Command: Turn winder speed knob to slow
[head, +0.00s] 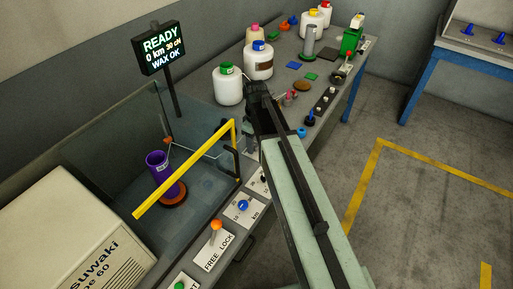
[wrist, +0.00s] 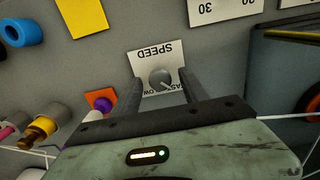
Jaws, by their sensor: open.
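The speed knob (wrist: 161,78) is a round grey dial on a white plate (wrist: 142,60) lettered SPEED, which appears upside down in the wrist view. Slow and fast lettering shows at the plate's near edge, partly covered by my gripper. A pale pointer mark on the knob seems to face the lower right, but it is small. My gripper (wrist: 158,80) is open, with one finger on each side of the knob; contact cannot be told. In the head view my gripper (head: 258,91) is at the end of my arm, and the speed knob is not visible there.
A yellow bar (head: 185,168) and a purple bobbin (head: 158,166) are left of my arm. White bottles, such as the green-capped one (head: 228,86), stand near my gripper. A blue knob (head: 243,204) and an orange lever (head: 216,225) sit along the front panel.

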